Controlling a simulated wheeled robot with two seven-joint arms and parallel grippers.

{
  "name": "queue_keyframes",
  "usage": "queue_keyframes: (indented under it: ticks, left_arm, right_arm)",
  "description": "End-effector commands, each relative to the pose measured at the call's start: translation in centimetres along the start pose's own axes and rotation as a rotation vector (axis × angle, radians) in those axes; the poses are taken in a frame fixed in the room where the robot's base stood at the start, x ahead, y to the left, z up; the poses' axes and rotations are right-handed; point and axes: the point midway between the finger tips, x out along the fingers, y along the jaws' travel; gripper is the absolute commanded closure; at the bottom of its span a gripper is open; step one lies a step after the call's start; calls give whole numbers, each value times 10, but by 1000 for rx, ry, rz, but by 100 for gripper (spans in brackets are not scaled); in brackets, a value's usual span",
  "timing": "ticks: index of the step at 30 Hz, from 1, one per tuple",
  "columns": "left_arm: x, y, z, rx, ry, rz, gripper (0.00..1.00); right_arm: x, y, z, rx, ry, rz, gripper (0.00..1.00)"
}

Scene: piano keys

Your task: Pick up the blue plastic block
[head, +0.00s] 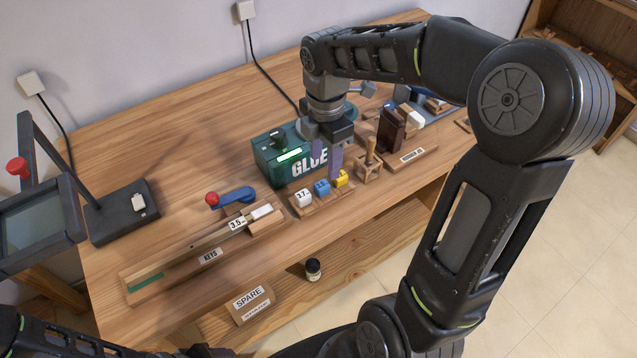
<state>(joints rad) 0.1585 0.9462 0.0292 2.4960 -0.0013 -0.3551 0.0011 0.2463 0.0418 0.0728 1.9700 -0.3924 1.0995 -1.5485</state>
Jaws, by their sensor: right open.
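The blue plastic block (322,188) sits on a small wooden tray (325,205), between a white block marked 3.7 (304,198) and a yellow block (341,179). My right gripper (326,171) points down just above and behind this row. Its two purple-grey fingers are apart with nothing visible between them. The fingertips look close to the blue and yellow blocks; I cannot tell whether they touch. Part of my left arm shows along the bottom left edge, but its gripper cannot be made out.
A green GLUE box (274,167) stands directly behind the tray. A wooden KEYS rack (180,262) and a blue tool with a red knob (234,197) lie to the left. A wooden stand (369,168) and dark block (391,131) are close on the right.

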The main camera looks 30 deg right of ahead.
Motion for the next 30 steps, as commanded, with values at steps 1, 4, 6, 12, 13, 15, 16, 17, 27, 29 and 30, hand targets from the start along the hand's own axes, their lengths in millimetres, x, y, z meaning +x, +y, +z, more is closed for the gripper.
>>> queue_keyframes:
  ticks: [1, 4, 6, 12, 13, 15, 16, 17, 27, 29, 30]
  left_arm:
    - [0, 0, 0, 0, 0, 0, 39]
    - [0, 0, 0, 0, 0, 0, 39]
    - [0, 0, 0, 0, 0, 0, 39]
    - [-1, 0, 0, 0, 1, 0, 39]
    - [-1, 0, 0, 0, 1, 0, 39]
    - [-1, 0, 0, 0, 1, 0, 39]
    - [-1, 0, 0, 0, 1, 0, 39]
    - [-1, 0, 0, 0, 1, 0, 39]
    - [-6, 2, 0, 0, 0, 0, 39]
    - [-7, 3, 0, 0, 0, 0, 39]
    - [-6, 2, 0, 0, 0, 0, 39]
  right_arm:
    - [0, 0, 0, 0, 0, 0, 51]
    - [4, 0, 0, 0, 0, -1, 51]
    - [11, 0, 0, 1, 0, -3, 51]
    - [26, 0, 0, 1, 0, 0, 51]
    - [26, 0, 0, 1, 0, 0, 51]
    - [26, 0, 0, 1, 0, 0, 51]
    - [26, 0, 0, 1, 0, 0, 51]
    - [26, 0, 0, 1, 0, 0, 51]
    - [52, 1, -4, -1, 1, -6, 51]
    - [61, 2, -4, 0, 1, -5, 51]
    - [67, 2, -4, 1, 1, -4, 51]
